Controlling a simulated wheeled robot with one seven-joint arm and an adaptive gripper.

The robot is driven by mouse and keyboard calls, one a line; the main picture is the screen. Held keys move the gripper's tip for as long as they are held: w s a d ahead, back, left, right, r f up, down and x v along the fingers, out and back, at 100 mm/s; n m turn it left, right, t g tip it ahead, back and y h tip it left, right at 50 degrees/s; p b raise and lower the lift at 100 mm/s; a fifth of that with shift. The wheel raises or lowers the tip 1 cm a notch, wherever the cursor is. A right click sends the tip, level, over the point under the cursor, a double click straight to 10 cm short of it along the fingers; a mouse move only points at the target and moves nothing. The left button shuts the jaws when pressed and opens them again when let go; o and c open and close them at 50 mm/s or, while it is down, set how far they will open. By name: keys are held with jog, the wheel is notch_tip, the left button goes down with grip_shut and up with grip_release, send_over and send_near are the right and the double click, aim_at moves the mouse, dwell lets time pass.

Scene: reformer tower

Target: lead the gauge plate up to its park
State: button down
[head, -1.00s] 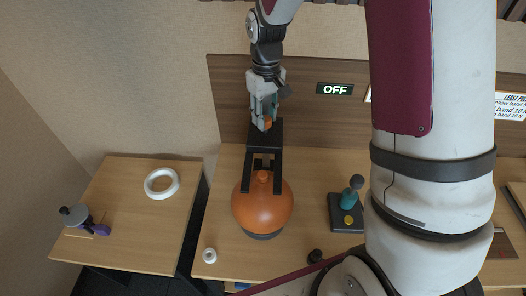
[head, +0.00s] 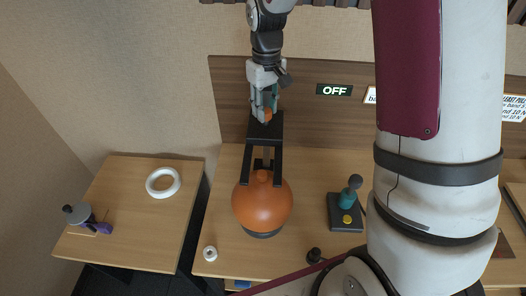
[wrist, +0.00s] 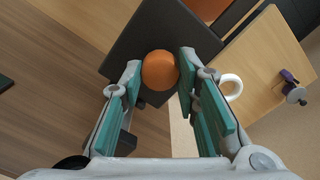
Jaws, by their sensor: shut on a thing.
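The gauge plate (head: 265,131) is a black slab with two long prongs and an orange knob (wrist: 159,70). In the head view its prongs reach down in front of the top of an orange ball (head: 262,208); I cannot tell whether they touch it. My gripper (head: 264,110) points down and is shut on the knob. In the wrist view my gripper (wrist: 161,72) has one finger on each side of the knob, and the black plate (wrist: 150,32) spreads out behind it. The park is not clearly identifiable.
The ball stands on a dark base on the wooden bench. A joystick box (head: 346,212) stands to its right. An OFF sign (head: 334,90) is on the back panel. A white ring (head: 163,182) lies on the left table. A small white ring (head: 210,254) lies near the bench's front.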

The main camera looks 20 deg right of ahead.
jog(key=shift+w+r+p, duration=0.1)
jog(key=shift+r+p, duration=0.2)
jog(key=shift+r, duration=1.2)
jog(key=shift+r, duration=0.25)
jog(key=c, duration=0.9)
grip_release()
jog(key=shift+r+p, duration=0.6)
jog(key=shift+r, duration=2.35)
